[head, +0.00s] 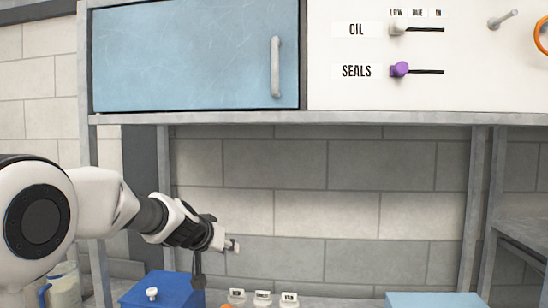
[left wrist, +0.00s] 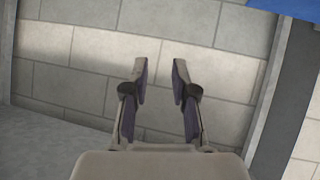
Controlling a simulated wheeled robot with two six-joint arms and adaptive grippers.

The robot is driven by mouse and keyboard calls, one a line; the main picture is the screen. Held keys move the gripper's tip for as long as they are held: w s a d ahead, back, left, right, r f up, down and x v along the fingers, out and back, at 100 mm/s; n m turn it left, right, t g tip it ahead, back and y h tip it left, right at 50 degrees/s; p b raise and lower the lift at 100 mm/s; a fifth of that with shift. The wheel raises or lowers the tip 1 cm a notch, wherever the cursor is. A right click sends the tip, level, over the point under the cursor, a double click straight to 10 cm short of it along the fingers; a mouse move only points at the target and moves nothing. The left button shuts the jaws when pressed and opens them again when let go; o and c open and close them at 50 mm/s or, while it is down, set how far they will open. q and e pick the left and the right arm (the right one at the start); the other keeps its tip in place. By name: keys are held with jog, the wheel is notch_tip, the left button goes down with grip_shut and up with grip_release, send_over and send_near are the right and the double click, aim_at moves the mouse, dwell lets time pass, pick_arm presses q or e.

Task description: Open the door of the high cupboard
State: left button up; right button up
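The high cupboard has a flat light-blue door (head: 185,55) in the upper left of the head view. It looks shut, flush in its grey frame. A pale vertical bar handle (head: 276,67) sits near the door's right edge. My left gripper (head: 233,245) is well below the cupboard, in front of the block wall and apart from the handle. In the left wrist view its two fingers (left wrist: 160,68) stand apart with nothing between them, only wall behind. My right gripper is in neither view.
A white panel (head: 430,88) with OIL and SEALS sliders, including a purple knob (head: 400,69), adjoins the door's right. A grey beam (head: 330,117) runs beneath. Below stand a blue box (head: 165,289), a clear jug (head: 64,290) and small labelled items (head: 263,299).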

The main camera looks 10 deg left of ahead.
pick_arm(q)
jog(key=s+d+r+m+t+h+p, duration=0.1)
jog(key=d+r+h, duration=0.1)
jog(key=r, duration=1)
jog(key=s+d+r+m+t+h+p, duration=0.1)
jog(key=d+r+t, duration=0.1)
jog(key=r, duration=1)
jog(key=m+t+h+p, duration=0.1)
jog(key=m+h+p, duration=0.1)
jog(key=m+h, duration=0.2)
send_near(273, 53)
jog(key=x, duration=0.3)
jog(key=p+x, duration=0.3)
jog(key=x, duration=0.4)
jog(key=shift+w+r+p, duration=0.1)
jog(key=shift+r+p, duration=0.1)
jog(key=shift+p, duration=0.1)
jog(key=shift+w+d, duration=0.2)
jog(key=shift+w, duration=0.05)
jog(key=shift+f, duration=0.15)
grip_shut()
